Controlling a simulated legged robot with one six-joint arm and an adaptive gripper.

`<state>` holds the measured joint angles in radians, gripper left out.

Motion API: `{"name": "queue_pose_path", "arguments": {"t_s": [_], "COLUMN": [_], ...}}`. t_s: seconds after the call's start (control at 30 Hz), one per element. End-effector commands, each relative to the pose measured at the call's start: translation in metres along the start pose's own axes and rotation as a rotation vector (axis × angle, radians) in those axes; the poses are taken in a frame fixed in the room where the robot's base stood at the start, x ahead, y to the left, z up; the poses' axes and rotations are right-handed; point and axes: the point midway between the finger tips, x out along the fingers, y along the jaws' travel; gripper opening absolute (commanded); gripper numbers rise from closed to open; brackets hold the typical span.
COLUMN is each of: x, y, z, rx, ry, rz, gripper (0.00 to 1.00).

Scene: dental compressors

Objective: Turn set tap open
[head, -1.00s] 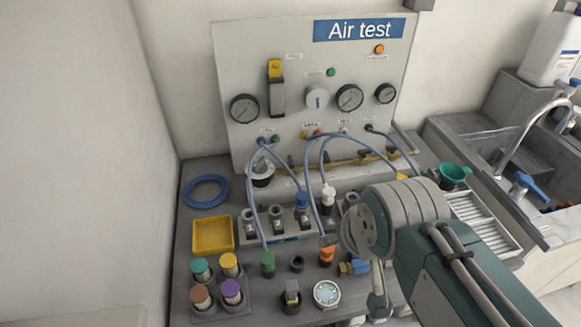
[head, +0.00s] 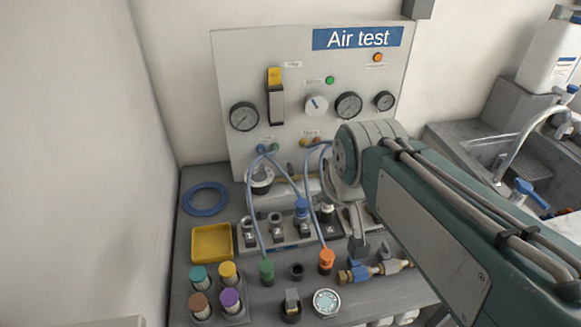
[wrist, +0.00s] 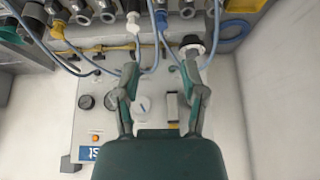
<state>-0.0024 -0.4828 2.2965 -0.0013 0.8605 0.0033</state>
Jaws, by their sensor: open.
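I cannot read a label that marks the set tap. A brass fitting (head: 395,266) with blue handles (head: 357,266) lies on the bench, right of the orange connector. The panel (head: 230,75) carries a white knob (head: 316,105) with a tilted blue mark; it shows upside down in the wrist view (wrist: 142,104). A yellow-brass pipe (wrist: 112,47) runs along the panel's foot. My gripper (wrist: 161,70) is open and empty, its fingers pointing toward the pipe and hoses. In the head view my arm hides most of the gripper and the panel's lower right.
Blue hoses (head: 252,210) loop from the panel to a connector block (head: 262,243) and to the green (head: 267,270) and orange (head: 326,260) connectors. A yellow tray (head: 212,243) and capped cylinders (head: 200,305) stand left. A sink (head: 480,158) is at right.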

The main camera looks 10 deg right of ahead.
Motion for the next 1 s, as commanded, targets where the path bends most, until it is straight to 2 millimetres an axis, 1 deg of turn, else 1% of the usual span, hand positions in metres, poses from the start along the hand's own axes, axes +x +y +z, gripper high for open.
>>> {"name": "queue_pose_path", "arguments": {"t_s": [0.03,0.1,0.27,0.37,0.47,0.6,0.7,0.8,0.9,1.0], "x": [0.007,0.016,0.042,0.062,0.085,0.122,0.151,0.176,0.193,0.201], "y": [0.0,-0.001,-0.001,-0.002,-0.002,-0.003,-0.004,-0.004,-0.004,-0.005], "z": [-0.015,-0.034,-0.077,-0.102,-0.126,-0.155,-0.173,-0.187,-0.196,-0.199], "rx": [0.0,0.0,0.0,0.0,0.0,-0.001,-0.001,-0.001,-0.001,-0.001], "ry": [-0.009,-0.015,-0.028,-0.037,-0.046,-0.057,-0.066,-0.071,-0.074,-0.075], "rz": [0.0,0.0,0.0,0.0,0.0,0.0,0.0,0.0,0.0,0.0], "gripper": [0.54,0.54,0.54,0.54,0.54,0.54,0.54,0.54,0.54,0.54]}}
